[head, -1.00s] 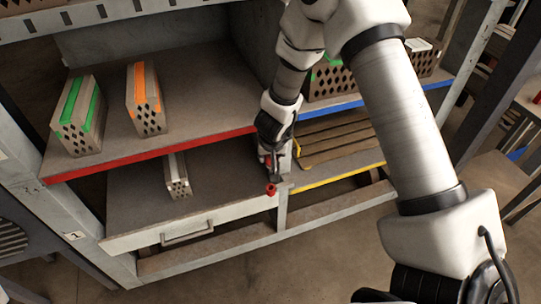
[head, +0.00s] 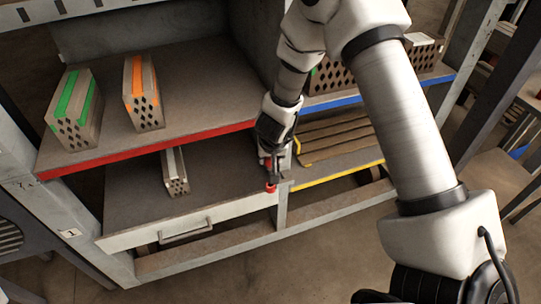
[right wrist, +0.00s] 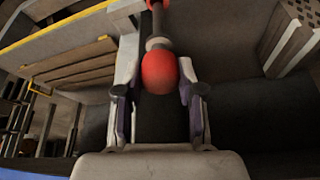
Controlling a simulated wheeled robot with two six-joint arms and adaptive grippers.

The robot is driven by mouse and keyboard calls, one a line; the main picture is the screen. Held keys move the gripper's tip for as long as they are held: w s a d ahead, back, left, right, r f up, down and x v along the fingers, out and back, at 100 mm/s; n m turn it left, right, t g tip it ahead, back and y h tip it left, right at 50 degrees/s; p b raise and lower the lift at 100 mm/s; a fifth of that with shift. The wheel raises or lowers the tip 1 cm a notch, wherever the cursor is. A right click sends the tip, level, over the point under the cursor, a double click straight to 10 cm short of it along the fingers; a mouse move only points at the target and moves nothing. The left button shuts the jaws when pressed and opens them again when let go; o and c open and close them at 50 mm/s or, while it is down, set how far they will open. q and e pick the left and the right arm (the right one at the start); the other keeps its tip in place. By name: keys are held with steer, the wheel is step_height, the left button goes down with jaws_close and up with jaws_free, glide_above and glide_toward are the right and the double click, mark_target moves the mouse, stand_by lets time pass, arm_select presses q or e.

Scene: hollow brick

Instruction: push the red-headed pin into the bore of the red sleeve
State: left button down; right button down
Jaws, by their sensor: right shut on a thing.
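The red sleeve (head: 271,187) sits at the right end of the drawer front in the head view. A red part at the top edge of the right wrist view (right wrist: 157,4) looks like the same sleeve. The pin's red head (right wrist: 160,72) is between the fingers of my right gripper (right wrist: 158,98), which is shut on the pin. The pin's grey shaft (right wrist: 156,25) points away from the gripper toward the sleeve. I cannot tell whether its tip is inside the bore. In the head view, my right gripper (head: 272,160) is just above the sleeve. My left gripper is not in view.
A hollow brick with a white stripe (head: 176,172) stands in the drawer (head: 130,212). Green-striped (head: 74,110) and orange-striped (head: 143,92) bricks stand on the red-edged shelf (head: 190,143). Wooden slats (head: 335,135) lie right of the gripper, beside a post (head: 281,205).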

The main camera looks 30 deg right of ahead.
steer(key=shift+f+b, duration=2.8)
steer(key=shift+f, duration=1)
stand_by(0.8)
steer(key=c, duration=0.6)
jaws_free()
steer(key=shift+c, duration=0.2)
steer(key=v, duration=1.2)
